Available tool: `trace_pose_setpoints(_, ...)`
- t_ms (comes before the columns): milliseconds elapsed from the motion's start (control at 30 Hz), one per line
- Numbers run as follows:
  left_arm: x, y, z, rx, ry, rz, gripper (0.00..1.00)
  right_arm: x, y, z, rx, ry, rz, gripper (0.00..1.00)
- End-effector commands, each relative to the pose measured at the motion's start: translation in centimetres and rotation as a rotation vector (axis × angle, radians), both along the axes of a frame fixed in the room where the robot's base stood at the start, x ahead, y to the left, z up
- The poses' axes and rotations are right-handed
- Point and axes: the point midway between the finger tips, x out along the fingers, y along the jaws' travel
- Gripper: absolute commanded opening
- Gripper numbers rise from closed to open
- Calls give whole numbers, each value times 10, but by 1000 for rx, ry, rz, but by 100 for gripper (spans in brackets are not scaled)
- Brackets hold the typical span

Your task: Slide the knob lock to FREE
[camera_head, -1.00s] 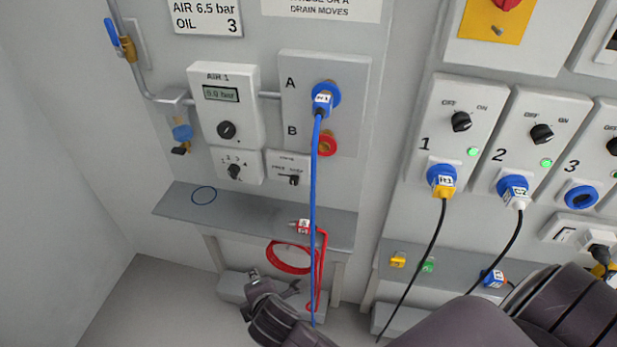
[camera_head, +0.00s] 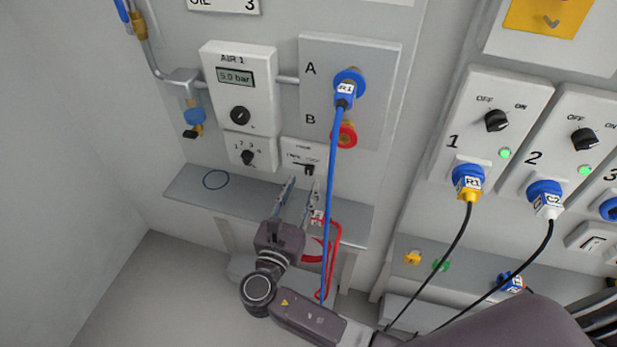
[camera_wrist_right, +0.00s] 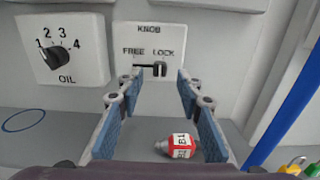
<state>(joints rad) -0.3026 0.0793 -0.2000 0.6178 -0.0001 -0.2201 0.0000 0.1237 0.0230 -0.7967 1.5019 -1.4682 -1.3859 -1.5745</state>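The knob lock is a small white plate (camera_head: 297,151) marked KNOB, with FREE at left and LOCK at right. Its dark slider (camera_head: 309,169) sits at the right end of the slot, under LOCK, as the right wrist view also shows (camera_wrist_right: 160,69). My right gripper (camera_head: 303,184) is below and in front of the plate, fingers pointing up at it. In the right wrist view the gripper (camera_wrist_right: 160,82) is open and empty, and the slider appears between its fingertips with no visible contact. My left gripper is not in view.
The OIL dial (camera_wrist_right: 58,58) is left of the plate. A grey shelf (camera_head: 235,205) is below, with a red-and-white connector (camera_wrist_right: 178,147) near my fingers. A blue hose (camera_head: 333,190) hangs just right of my gripper. The AIR 1 unit (camera_head: 238,88) is above.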

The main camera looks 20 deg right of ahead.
Motion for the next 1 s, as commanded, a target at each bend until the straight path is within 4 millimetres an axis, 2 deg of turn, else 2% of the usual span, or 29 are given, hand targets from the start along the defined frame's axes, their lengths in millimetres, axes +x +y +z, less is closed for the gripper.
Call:
trace_pose_setpoints(100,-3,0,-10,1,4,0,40,17,-12,-2,0,-2,0,33)
trace_pose_setpoints(300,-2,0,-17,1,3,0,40,33,-23,-2,1,0,1,33)
trace_pose_setpoints(633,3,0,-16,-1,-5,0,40,36,-25,0,2,1,1,32)
trace_pose_setpoints(900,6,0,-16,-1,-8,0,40,36,-24,-1,3,1,1,2)
trace_pose_setpoints(1000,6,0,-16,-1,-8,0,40,36,-24,-1,3,1,1,0)
